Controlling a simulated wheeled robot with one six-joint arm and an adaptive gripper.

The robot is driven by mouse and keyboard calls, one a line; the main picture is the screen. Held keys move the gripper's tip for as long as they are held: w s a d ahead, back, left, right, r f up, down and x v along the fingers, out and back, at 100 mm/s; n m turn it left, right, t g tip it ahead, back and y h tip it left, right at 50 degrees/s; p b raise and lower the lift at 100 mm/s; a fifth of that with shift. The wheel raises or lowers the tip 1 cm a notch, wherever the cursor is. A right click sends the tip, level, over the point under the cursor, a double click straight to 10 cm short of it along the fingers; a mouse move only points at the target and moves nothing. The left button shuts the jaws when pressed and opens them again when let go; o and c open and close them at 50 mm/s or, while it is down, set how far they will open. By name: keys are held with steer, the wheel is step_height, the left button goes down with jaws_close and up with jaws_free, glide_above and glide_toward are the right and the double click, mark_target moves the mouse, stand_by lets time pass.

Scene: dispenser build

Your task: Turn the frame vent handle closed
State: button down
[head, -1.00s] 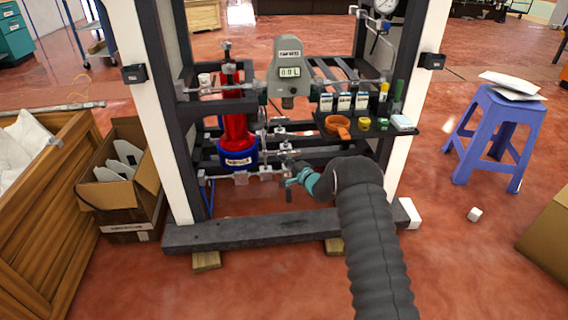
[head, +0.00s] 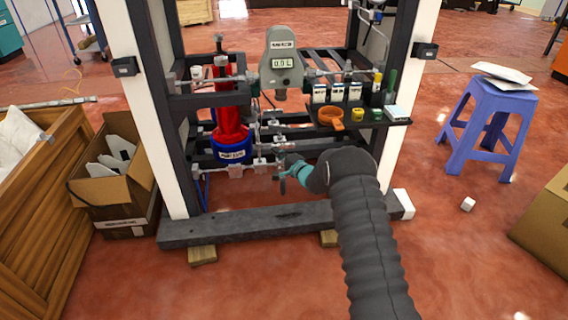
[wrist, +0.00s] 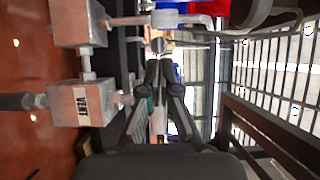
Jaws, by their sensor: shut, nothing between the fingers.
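The vent valve (wrist: 82,104) is a worn block labelled VENT in the wrist view. Its dark handle (wrist: 18,102) runs toward the left picture edge on a metal stem, over the red floor. In the head view a dark handle-like bar (head: 283,186) hangs below my gripper; the valve block there is too small or hidden to make out. My gripper (wrist: 164,68) is shut and empty in the wrist view, its fingers to the right of the vent valve and apart from the handle. In the head view my gripper (head: 284,168) is at the low pipes of the frame.
The dark frame (head: 250,228) has white posts and a lower beam. A blue stool (head: 490,115) is at right.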

steer(key=s+d+p, duration=0.1)
steer(key=s+d, duration=0.2)
steer(key=s, duration=1)
steer(key=s+d+f+n+g+h, duration=0.55)
steer(key=d+f+h, duration=0.3)
steer(key=f, duration=0.35)
steer(key=s+d+r+n+g+h+p, duration=0.1)
steer(key=s+d+r+n+g+h, duration=0.1)
steer(key=s+d+r, duration=0.35)
steer(key=s+d+r+n+g+h, duration=0.2)
steer(key=s+d+r+g, duration=0.1)
steer(key=s+r, duration=0.55)
steer(key=s+d+r+t+p, duration=0.2)
steer(key=s+r+p, duration=0.2)
steer(key=s+r, duration=2.3)
step_height(320, 180, up, 3)
steer(key=shift+s+r+y, duration=0.1)
steer(key=shift+s+y, duration=0.15)
steer(key=shift+y, duration=0.1)
